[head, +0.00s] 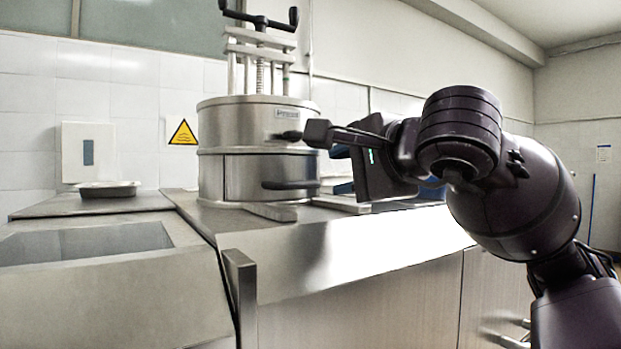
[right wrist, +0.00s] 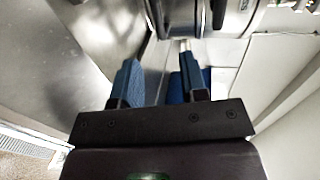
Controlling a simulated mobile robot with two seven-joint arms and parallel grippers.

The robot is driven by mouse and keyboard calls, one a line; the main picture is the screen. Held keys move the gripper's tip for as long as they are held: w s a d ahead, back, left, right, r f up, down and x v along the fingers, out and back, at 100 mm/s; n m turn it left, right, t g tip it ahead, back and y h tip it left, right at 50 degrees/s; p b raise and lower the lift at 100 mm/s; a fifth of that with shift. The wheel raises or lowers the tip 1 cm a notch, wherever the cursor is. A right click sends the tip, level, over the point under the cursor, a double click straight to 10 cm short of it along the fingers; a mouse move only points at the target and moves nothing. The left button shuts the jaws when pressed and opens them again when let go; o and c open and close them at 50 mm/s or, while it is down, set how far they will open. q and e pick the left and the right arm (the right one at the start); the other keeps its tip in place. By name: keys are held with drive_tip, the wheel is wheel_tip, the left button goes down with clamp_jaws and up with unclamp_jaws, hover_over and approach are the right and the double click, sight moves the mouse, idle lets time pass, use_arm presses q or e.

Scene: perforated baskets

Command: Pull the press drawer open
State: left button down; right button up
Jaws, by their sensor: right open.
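The press (head: 255,145) is a round steel drum with a screw and a black crank on top, standing on the steel counter. Its drawer front (head: 240,177) is in the lower half, with a dark bar handle (head: 290,185); it looks shut. Another dark handle (head: 288,135) sits on the upper half. My right gripper (head: 327,141) is open and empty at the press's right side, level with the upper handle and above the drawer handle. In the right wrist view, its two fingers (right wrist: 160,60) are spread, with part of the press at the top. My left gripper is out of view.
A blue object (head: 344,188) lies on the counter behind my right gripper.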

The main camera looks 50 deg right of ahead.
sight(305, 185)
drive_tip(key=shift+w+d+p, duration=0.2)
drive_tip(key=shift+w+p, duration=0.2)
drive_tip(key=shift+p, duration=0.15)
drive_tip(key=shift+w+d+f+p, duration=0.15)
drive_tip(key=shift+w+d+p, duration=0.05)
drive_tip(key=shift+w+p, duration=0.5)
drive_tip(key=shift+p+x, duration=0.6)
drive_tip(key=shift+x, duration=0.25)
drive_tip(key=x, duration=0.5)
drive_tip(key=shift+a+f+b, duration=0.15)
drive_tip(key=shift+f+b, duration=0.15)
drive_tip(key=shift+b, duration=0.05)
drive_tip(key=shift+w, duration=0.5)
clamp_jaws()
